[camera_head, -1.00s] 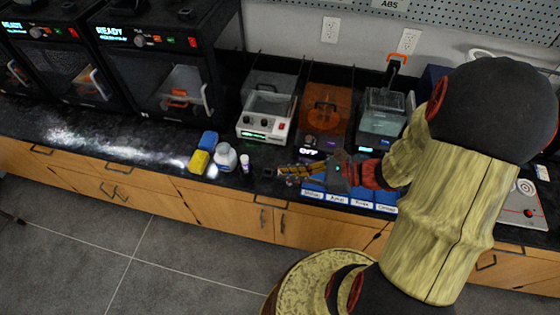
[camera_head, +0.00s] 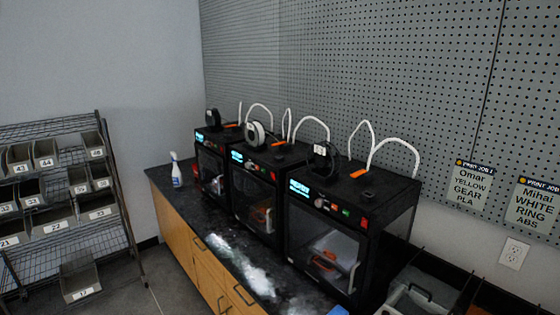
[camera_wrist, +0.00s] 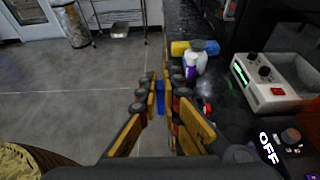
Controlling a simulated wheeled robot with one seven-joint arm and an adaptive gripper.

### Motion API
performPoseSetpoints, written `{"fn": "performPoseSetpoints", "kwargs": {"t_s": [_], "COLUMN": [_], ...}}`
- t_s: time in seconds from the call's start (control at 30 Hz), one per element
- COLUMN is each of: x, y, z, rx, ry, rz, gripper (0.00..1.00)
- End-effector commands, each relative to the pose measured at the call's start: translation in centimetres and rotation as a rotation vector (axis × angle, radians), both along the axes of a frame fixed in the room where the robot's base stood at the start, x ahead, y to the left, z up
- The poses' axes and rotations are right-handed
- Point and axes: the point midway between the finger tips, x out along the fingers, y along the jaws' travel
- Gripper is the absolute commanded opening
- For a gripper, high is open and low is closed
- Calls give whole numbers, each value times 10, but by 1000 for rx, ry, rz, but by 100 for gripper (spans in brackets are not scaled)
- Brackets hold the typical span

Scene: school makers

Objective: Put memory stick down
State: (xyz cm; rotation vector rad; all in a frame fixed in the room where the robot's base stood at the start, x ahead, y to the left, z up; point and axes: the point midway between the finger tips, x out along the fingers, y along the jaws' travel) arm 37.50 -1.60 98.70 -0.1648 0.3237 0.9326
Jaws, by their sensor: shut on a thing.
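In the wrist view my gripper (camera_wrist: 161,104) has its yellow and black fingers closed around a narrow blue piece, which looks like the memory stick (camera_wrist: 160,92). Much of it is hidden between the fingers. The gripper is by the front edge of the black counter (camera_wrist: 218,90), with grey floor showing to its left. Whether the stick touches anything below cannot be told. The head view shows neither my gripper nor the stick.
Small bottles (camera_wrist: 191,66) and a yellow item (camera_wrist: 179,48) stand on the counter ahead. A white device (camera_wrist: 268,80) is at right. The head view shows 3D printers (camera_head: 325,225), a spray bottle (camera_head: 176,172) and a rack of bins (camera_head: 60,215).

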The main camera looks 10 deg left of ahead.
Motion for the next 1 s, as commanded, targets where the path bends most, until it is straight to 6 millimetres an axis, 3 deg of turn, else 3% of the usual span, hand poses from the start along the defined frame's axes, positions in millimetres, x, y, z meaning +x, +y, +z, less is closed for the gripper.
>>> {"fn": "performPoseSetpoints", "kwargs": {"t_s": [0.27,0.37,0.47,0.7,0.87,1.0], "x": [0,9,31,104,151,187], "y": [-1,-11,-34,-110,-132,-129], "z": [-2,-7,-10,-5,5,15], "rx": [1,1,0,-1,-1,-1], "ry": [1,1,0,-2,-1,-1], "rz": [-4,-53,-158,-502,-670,-766], "gripper": [0,0,0,0,0,0]}}
